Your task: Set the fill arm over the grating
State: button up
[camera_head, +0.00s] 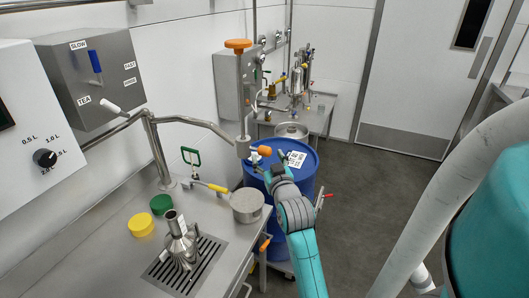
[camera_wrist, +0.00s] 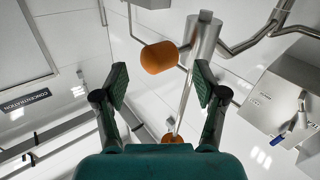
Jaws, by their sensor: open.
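The fill arm (camera_head: 196,122) is a bent steel pipe on a post at the back of the steel bench. Its nozzle end (camera_head: 243,147) carries a tall rod with an orange top and a short orange handle (camera_head: 264,150). The nozzle hangs right of the grating (camera_head: 158,270), near a blue drum. A steel flask (camera_head: 181,243) stands on the grating. My gripper (camera_head: 262,165) is by the orange handle. In the wrist view my gripper (camera_wrist: 160,82) is open, and the orange handle (camera_wrist: 160,57) shows beyond and between its fingertips, with no visible grip on it.
The blue drum (camera_head: 315,178) with a paper label stands right of the bench. A steel pot (camera_head: 246,206), a yellow lid (camera_head: 141,224) and a green lid (camera_head: 161,204) sit on the bench. A control box (camera_head: 94,75) is on the wall. Grey floor (camera_head: 370,220) is open at the right.

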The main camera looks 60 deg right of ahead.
aim_at(266, 154)
jog(key=shift+x, duration=2.1)
grip_shut()
